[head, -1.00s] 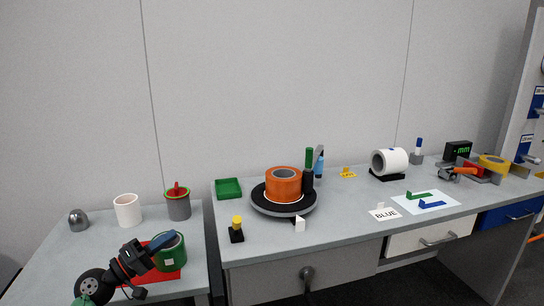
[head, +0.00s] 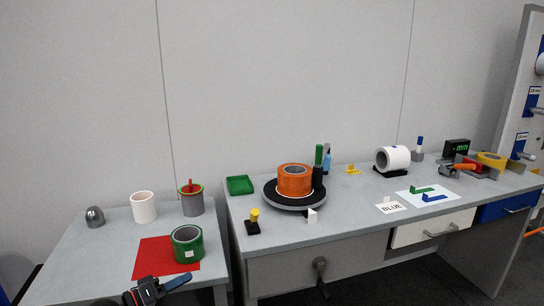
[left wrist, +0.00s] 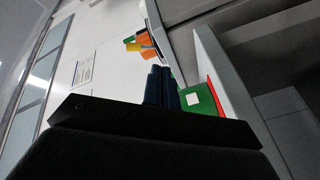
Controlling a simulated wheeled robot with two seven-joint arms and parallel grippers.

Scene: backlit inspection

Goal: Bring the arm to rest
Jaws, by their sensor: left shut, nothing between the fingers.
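My left gripper (head: 184,279) is low in the head view, at the front edge of the left side table. Its dark fingers are shut together with nothing between them. They also show in the left wrist view (left wrist: 162,86). A green tape roll (head: 187,246) with a white label stands on a red mat (head: 150,256), behind the fingers and apart from them. The green roll shows in the left wrist view (left wrist: 200,99) too, right of the fingers. Most of my left arm is out of the head view. My right gripper is not in view.
The main bench on the right carries an orange roll (head: 294,179) on a black turntable (head: 297,201). A gap separates the tables.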

